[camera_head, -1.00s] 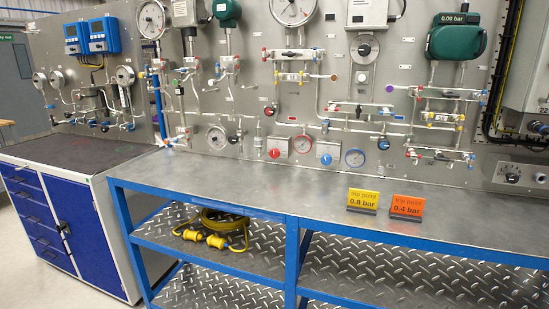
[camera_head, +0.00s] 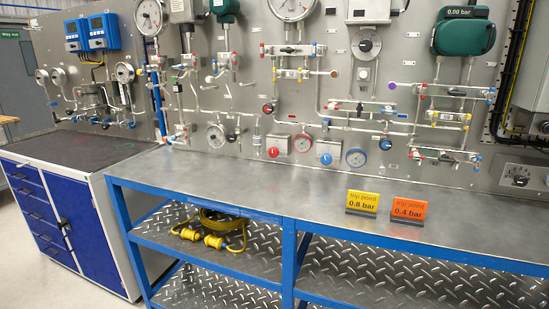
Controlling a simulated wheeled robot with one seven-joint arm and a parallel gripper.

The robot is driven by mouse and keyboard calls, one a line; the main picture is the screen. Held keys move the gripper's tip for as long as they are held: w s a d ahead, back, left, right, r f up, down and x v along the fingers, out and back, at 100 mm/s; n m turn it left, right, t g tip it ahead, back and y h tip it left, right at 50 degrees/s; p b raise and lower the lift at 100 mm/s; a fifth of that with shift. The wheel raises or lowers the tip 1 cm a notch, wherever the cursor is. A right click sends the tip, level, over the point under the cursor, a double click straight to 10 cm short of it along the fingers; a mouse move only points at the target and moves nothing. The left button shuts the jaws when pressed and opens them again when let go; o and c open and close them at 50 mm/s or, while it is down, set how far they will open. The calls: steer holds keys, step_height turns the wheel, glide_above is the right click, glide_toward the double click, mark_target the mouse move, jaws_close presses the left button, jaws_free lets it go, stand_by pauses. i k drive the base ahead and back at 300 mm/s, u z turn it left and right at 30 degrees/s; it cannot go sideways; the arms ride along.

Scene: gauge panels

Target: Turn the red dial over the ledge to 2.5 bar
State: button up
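A red dial (camera_head: 273,152) sits on a light plate low on the grey panel, just above the steel ledge (camera_head: 270,182). A small round gauge with a red rim (camera_head: 302,143) is right beside it; its reading is too small to tell. To the right are a blue dial (camera_head: 326,159) on a similar plate and a gauge with a blue rim (camera_head: 356,158). Nothing covers the red dial. My gripper is not in view.
A yellow sign (camera_head: 362,202) reading 0.8 bar and an orange sign (camera_head: 408,210) reading 0.4 bar stand on the ledge at right. The ledge before the red dial is clear. A yellow cable (camera_head: 215,230) lies on the shelf below. A blue cabinet (camera_head: 55,215) stands at left.

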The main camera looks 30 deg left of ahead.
mark_target(273, 152)
steer(key=k, duration=1.65)
steer(key=u, duration=0.9)
steer(key=i, duration=1.8)
steer(key=z, duration=0.05)
